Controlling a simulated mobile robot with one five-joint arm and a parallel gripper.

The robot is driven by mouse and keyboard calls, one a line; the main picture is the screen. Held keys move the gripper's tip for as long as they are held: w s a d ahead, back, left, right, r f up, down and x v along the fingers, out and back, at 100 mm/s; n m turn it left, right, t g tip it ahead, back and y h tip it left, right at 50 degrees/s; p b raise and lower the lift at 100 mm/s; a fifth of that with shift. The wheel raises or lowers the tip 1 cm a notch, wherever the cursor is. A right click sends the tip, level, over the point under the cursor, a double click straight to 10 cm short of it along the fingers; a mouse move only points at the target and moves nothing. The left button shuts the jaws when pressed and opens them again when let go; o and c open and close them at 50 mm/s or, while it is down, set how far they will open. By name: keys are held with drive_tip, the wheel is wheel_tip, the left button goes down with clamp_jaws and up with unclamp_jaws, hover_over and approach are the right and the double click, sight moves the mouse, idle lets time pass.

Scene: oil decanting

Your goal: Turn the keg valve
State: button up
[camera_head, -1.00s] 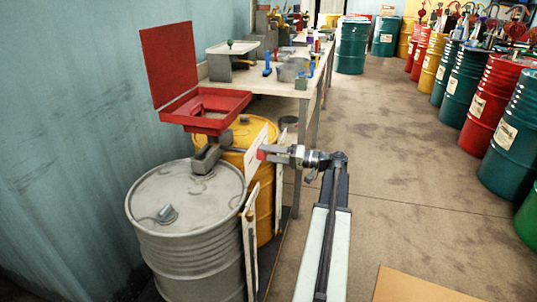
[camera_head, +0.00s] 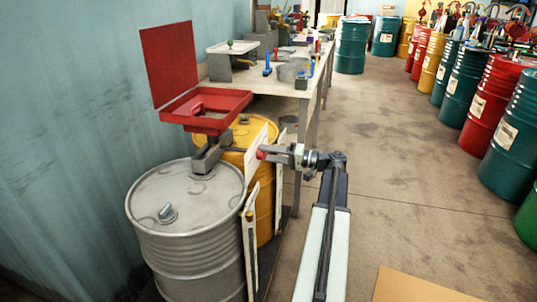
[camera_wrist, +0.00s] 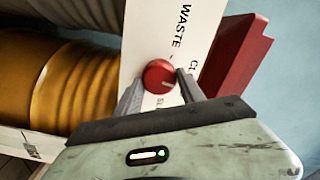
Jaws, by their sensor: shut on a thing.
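The keg valve shows as a round red knob with a pale mark in the wrist view (camera_wrist: 159,77). It sits in front of a white board (camera_wrist: 190,30) with the word WASTE on it. My gripper (camera_wrist: 160,88) has one finger on each side of the knob and is shut on it. In the head view the red knob (camera_head: 261,154) shows at the tip of my gripper (camera_head: 270,154), beside the yellow drum (camera_head: 262,140). The fingers' exact contact is partly hidden by the knob.
A grey drum (camera_head: 185,240) stands in front, with a red open tray (camera_head: 240,97) above and behind it. A long workbench (camera_head: 270,82) holds several tools and containers. Several coloured drums line the right side. The floor (camera_head: 400,150) between is clear.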

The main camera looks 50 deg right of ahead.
drive_tip(key=m, duration=0.6)
drive_tip(key=shift+f, duration=0.1)
drive_tip(key=m, duration=0.6)
drive_tip(key=shift+f, duration=0.1)
drive_tip(key=shift+m, duration=0.4)
drive_tip(key=o, duration=1.4)
drive_tip(key=shift+c, duration=0.2)
drive_tip(key=v, duration=0.8)
